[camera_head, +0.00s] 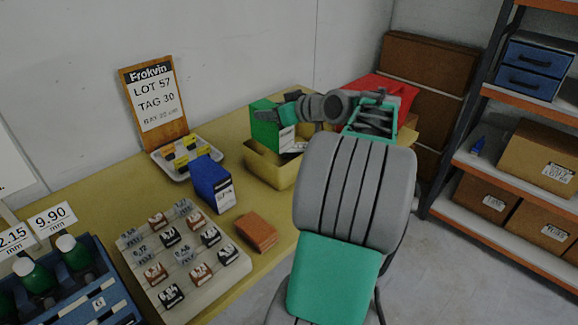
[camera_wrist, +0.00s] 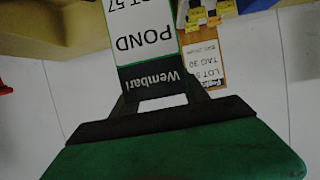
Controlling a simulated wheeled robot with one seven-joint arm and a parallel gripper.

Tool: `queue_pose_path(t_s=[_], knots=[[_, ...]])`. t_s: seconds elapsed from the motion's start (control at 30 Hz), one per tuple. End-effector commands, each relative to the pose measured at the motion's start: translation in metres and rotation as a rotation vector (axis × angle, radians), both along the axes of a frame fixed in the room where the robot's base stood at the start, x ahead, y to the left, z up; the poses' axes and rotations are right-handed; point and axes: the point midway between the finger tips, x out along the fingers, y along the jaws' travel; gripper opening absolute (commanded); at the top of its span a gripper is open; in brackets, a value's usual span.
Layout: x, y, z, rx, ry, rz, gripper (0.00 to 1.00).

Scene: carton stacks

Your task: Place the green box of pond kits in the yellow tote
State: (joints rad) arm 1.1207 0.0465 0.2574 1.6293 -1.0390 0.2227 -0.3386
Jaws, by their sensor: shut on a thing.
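The green box of pond kits (camera_head: 265,124) is held upright over the yellow tote (camera_head: 268,174), which stands on the table. I cannot tell whether its bottom is above the tote or just inside its rim. My gripper (camera_head: 285,113) is shut on the box near its top. In the wrist view, the box's white label (camera_wrist: 138,32) reads "POND", with a dark "Wembar" band between my gripper's fingers (camera_wrist: 158,88). The tote's far right side is partly hidden by my arm.
A blue box (camera_head: 209,183), a brown packet (camera_head: 256,232) and a tray of small labelled items (camera_head: 185,260) are left of the tote. A sign (camera_head: 153,100) stands behind another small tray (camera_head: 188,158). A red object (camera_head: 395,92) lies beyond my arm. Shelves with cartons (camera_head: 540,158) stand right.

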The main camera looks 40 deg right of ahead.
Motion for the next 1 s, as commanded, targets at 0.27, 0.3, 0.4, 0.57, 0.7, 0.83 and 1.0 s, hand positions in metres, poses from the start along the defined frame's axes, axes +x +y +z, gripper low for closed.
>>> queue_pose_path(t_s=[0.27,0.3,0.4,0.57,0.7,0.83,1.0], knots=[[0.000,0.000,-0.048,0.002,0.000,0.000,0.00],[0.000,0.000,-0.054,0.002,0.000,-0.001,0.00],[0.000,0.000,-0.074,0.003,0.001,0.000,0.00],[-0.001,-0.001,-0.097,0.000,-0.001,-0.002,0.00],[-0.001,-0.002,-0.097,-0.002,-0.002,-0.002,0.00],[-0.001,-0.002,-0.099,-0.001,-0.001,-0.003,0.00],[-0.001,-0.002,-0.102,0.001,0.001,-0.004,0.58]])
